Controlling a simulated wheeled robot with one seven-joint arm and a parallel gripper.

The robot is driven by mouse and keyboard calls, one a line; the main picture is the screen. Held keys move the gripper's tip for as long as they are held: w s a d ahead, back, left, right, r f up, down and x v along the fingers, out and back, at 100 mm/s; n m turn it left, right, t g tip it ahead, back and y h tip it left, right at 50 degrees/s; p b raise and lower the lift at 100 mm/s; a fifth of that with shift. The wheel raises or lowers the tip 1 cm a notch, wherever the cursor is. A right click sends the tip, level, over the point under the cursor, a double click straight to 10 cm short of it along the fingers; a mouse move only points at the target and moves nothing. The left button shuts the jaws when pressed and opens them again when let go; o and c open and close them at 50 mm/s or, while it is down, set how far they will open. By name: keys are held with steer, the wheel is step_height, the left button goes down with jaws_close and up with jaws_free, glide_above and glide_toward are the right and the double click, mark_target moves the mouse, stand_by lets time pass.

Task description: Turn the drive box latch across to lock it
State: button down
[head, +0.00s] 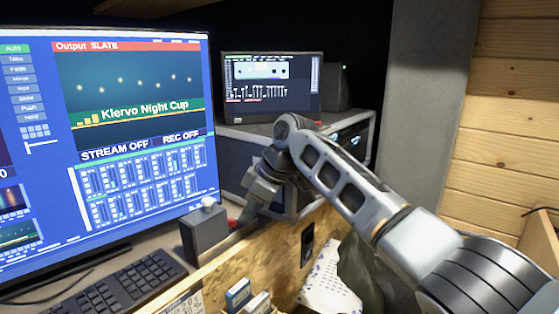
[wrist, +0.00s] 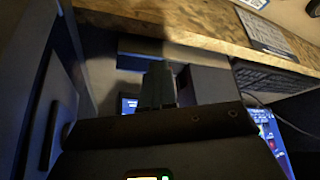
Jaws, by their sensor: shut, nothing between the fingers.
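A small dark box (head: 204,236) with a pale round knob (head: 208,203) on top stands on the desk edge, right of the keyboard. It may be the drive box; I cannot make out which part is its latch. A red piece (head: 232,223) shows at its right side. My gripper (head: 243,216) points down just right of this box, close to the red piece; I cannot tell if they touch. In the wrist view the fingers (wrist: 157,84) are together and empty, beside a dark box shape (wrist: 206,85). The gripper body hides much of what lies below.
A large monitor (head: 130,120) stands left, with a keyboard (head: 120,285) below it. A smaller screen (head: 272,85) sits on a grey equipment case (head: 245,130) behind my arm. A wooden panel (head: 270,255) runs along the desk front. Wooden wall is at right.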

steer(key=shift+s+a+p, duration=0.2)
steer(key=shift+s+p, duration=0.2)
steer(key=shift+p, duration=0.3)
steer(key=shift+d+r+p, duration=0.15)
steer(key=shift+d+p, duration=0.25)
step_height(320, 180, up, 6)
steer(key=p, duration=0.4)
steer(key=shift+d, duration=0.1)
